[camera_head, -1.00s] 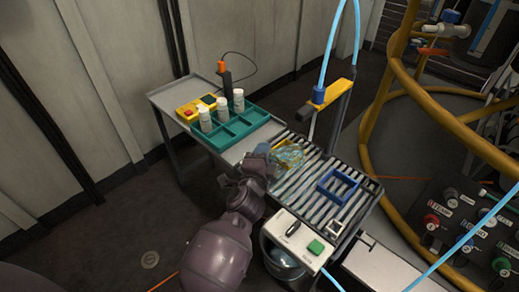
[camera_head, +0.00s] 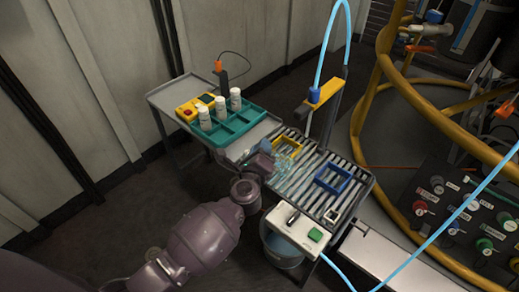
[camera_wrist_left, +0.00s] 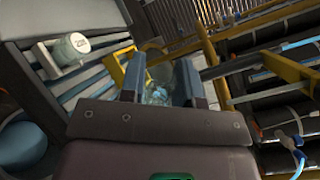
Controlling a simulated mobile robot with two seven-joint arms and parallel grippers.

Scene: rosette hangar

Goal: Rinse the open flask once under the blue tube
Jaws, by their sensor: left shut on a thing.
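My left gripper (camera_head: 270,162) is shut on the clear flask (camera_head: 286,166), which is held over the slatted rack. In the left wrist view the flask (camera_wrist_left: 157,92) shows faintly between the two fingers (camera_wrist_left: 159,80). Its mouth cannot be made out. The light blue tube (camera_head: 322,62) comes down to a blue fitting (camera_head: 314,95) on a yellow arm (camera_head: 326,91). A pale nozzle (camera_head: 309,124) hangs below it, behind and right of the flask, apart from it. My right gripper is not in view.
The rack (camera_head: 300,184) carries a yellow frame (camera_head: 287,142) and a blue frame (camera_head: 333,180). A white box with a green button (camera_head: 316,235) is at its front, above a bucket (camera_head: 281,250). A teal tray (camera_head: 246,122) with white bottles (camera_head: 235,99) stands left. Yellow rails stand right.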

